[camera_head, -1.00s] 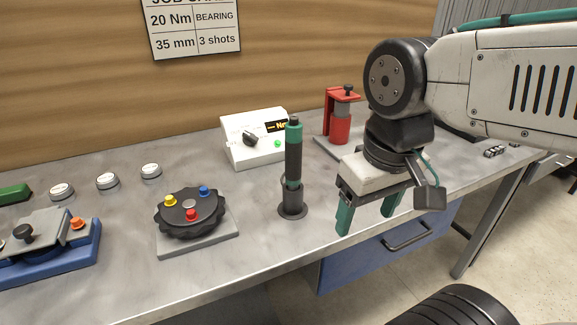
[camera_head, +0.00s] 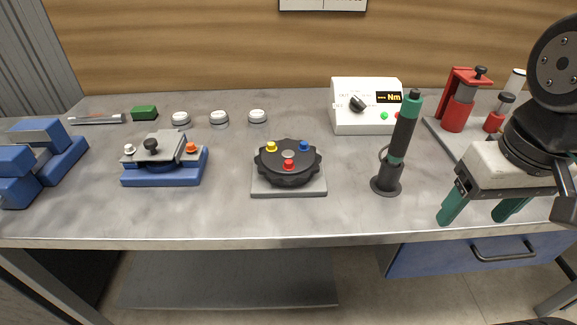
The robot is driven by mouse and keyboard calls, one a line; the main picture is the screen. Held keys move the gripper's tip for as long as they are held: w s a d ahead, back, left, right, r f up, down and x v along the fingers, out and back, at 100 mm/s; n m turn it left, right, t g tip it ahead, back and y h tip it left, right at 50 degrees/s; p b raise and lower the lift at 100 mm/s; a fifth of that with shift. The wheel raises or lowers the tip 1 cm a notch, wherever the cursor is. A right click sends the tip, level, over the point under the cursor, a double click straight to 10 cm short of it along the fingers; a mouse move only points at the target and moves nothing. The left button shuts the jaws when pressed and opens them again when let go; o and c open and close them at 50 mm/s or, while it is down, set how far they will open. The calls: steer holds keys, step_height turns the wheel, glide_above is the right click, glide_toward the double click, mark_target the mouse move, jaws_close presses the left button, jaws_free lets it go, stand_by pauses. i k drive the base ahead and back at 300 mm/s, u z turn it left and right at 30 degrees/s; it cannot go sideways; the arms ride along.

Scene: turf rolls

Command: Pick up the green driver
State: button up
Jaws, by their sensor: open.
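The green driver (camera_head: 402,128) has a black middle and a green upper and lower band. It stands in a dark round holder (camera_head: 386,186) on the bench, right of the middle in the head view, leaning slightly right. A thin cable shows beside it. My gripper (camera_head: 480,213) is to the right of the driver, near the bench's front edge. Its green-tipped fingers point down, apart and with nothing between them. The driver is fully in view and apart from the gripper.
Left of the driver is a black dial with coloured knobs (camera_head: 287,163). Behind is a white control box (camera_head: 366,106). A red press (camera_head: 461,99) stands behind my gripper. A blue fixture (camera_head: 163,172) and blue blocks (camera_head: 38,155) are further left. The bench front (camera_head: 220,218) is clear.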

mark_target(412, 103)
steer(key=z, duration=0.55)
steer(key=k, duration=1.25)
steer(key=z, duration=0.45)
steer(key=i, duration=0.9)
steer(key=z, duration=0.05)
